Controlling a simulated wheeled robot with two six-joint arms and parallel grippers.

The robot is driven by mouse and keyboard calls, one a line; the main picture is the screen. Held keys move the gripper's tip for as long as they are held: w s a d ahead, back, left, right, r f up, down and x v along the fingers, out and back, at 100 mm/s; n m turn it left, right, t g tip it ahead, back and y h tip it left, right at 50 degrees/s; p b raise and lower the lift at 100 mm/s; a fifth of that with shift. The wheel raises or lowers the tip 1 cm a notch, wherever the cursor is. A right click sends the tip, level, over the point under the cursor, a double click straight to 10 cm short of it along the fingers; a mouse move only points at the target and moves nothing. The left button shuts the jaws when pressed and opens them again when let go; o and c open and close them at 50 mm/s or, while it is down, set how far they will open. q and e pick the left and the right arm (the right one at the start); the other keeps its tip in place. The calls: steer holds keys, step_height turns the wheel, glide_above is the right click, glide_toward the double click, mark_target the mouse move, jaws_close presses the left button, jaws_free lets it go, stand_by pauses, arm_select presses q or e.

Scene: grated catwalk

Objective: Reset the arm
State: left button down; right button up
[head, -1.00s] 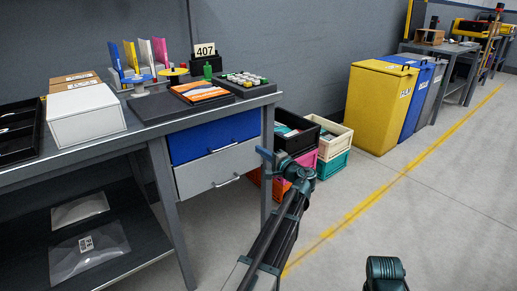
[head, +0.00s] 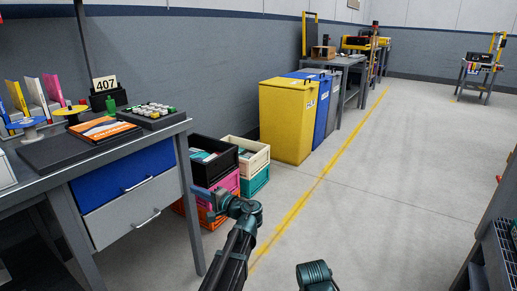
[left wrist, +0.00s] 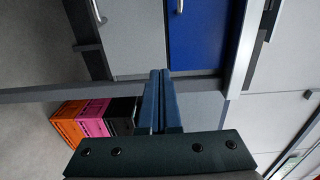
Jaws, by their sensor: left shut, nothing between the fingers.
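My left arm rises from the bottom of the head view. Its gripper (head: 198,192) points left, in front of the workbench's right front leg as seen here. In the left wrist view its two blue fingers (left wrist: 163,100) lie together, shut and empty. The workbench (head: 160,133) with a blue drawer (head: 122,173) and a grey drawer (head: 133,207) stands to the left of the gripper. I cannot tell the exact gap between gripper and bench. A rounded teal part of mine (head: 315,275) shows at the bottom; my right gripper is not in view.
Stacked crates (head: 214,157) stand on the floor beyond the gripper. Yellow (head: 287,122) and blue bins stand along the wall. A yellow floor line (head: 322,178) crosses open grey floor. A dark rack (head: 495,240) stands at the right edge.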

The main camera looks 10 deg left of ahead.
arm_select(q)
steer(key=s+d+f+g+h+p, duration=0.25)
steer(key=s+d+f+h, duration=0.55)
steer(key=s+d, duration=0.55)
steer(key=s+d+f+g+h+p, duration=0.2)
steer(key=s+d+f+g+h, duration=0.2)
steer(key=s+d+f+h, duration=0.7)
steer(key=s+d+r+y+p, duration=0.1)
steer(key=d+r+p, duration=0.1)
steer(key=r+p, duration=1.7)
steer(key=s+d+r+y+p, duration=0.1)
steer(key=r+y+p, duration=0.1)
steer(key=r+p, duration=1.7)
step_height(320, 180, up, 2)
steer(key=shift+s+d+r+n+y, duration=0.1)
steer(key=shift+s+d+n+y, duration=0.2)
steer(key=shift+d, duration=0.1)
